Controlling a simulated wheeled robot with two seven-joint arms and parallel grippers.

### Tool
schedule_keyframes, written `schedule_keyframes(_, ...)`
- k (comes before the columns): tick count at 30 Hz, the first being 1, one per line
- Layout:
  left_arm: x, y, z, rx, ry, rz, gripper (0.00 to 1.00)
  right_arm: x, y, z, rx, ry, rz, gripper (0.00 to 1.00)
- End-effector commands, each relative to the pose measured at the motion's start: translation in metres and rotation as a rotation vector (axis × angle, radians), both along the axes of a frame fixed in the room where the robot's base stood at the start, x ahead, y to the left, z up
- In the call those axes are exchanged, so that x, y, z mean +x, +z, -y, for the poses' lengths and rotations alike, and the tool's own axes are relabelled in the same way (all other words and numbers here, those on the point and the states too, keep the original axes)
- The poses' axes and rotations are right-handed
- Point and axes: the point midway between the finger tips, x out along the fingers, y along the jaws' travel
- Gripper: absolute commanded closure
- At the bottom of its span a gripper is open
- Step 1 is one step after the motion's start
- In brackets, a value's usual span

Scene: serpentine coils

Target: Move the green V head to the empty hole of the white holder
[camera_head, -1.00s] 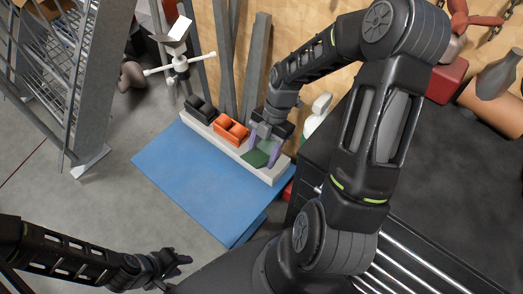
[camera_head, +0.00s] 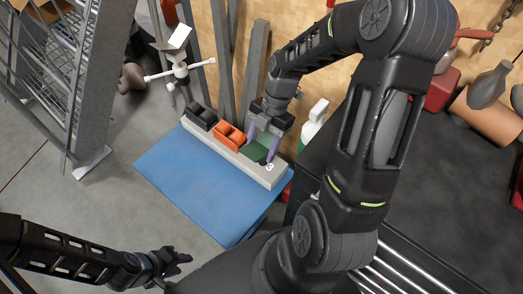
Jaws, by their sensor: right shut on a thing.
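The white holder (camera_head: 225,151) is a long light bar on the blue table, running from upper left to lower right. A black V head (camera_head: 200,117) and an orange V head (camera_head: 229,137) sit on its left and middle parts. The green V head (camera_head: 256,152) is between the purple fingers of my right gripper (camera_head: 263,148), which is shut on it, just above the holder's right part. A small round hole (camera_head: 270,167) shows in the holder beside the green head. My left gripper (camera_head: 178,262) is low at the left, away from the holder; its fingers are too small to judge.
The blue table (camera_head: 190,185) is bare in front of the holder. Grey posts (camera_head: 250,65) and a wooden wall stand behind it. A white spray bottle (camera_head: 312,125) stands right of the gripper, near a dark worktop (camera_head: 440,170). A metal rack (camera_head: 75,80) is at the left.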

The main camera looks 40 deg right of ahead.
Motion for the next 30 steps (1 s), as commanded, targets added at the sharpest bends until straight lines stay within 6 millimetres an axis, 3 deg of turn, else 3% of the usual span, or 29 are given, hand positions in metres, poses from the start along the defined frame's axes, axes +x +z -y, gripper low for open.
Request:
schedule_keyframes(1, 0.000, 0.008, 0.000, 0.001, 0.001, -0.001, 0.64, 0.001, 0.013, -0.001, 0.001, 0.002, 0.003, 1.00)
schedule_keyframes(3, 0.000, 0.008, 0.000, 0.001, 0.001, -0.001, 0.64, 0.000, 0.017, -0.001, 0.005, 0.000, 0.003, 1.00)
schedule_keyframes(14, 0.000, 0.005, 0.000, 0.001, 0.001, -0.001, 0.64, 0.000, 0.015, -0.001, 0.006, -0.001, 0.003, 1.00)
schedule_keyframes(30, 0.003, -0.017, 0.001, -0.006, -0.002, 0.008, 0.64, 0.000, -0.025, -0.001, 0.007, -0.002, 0.002, 1.00)
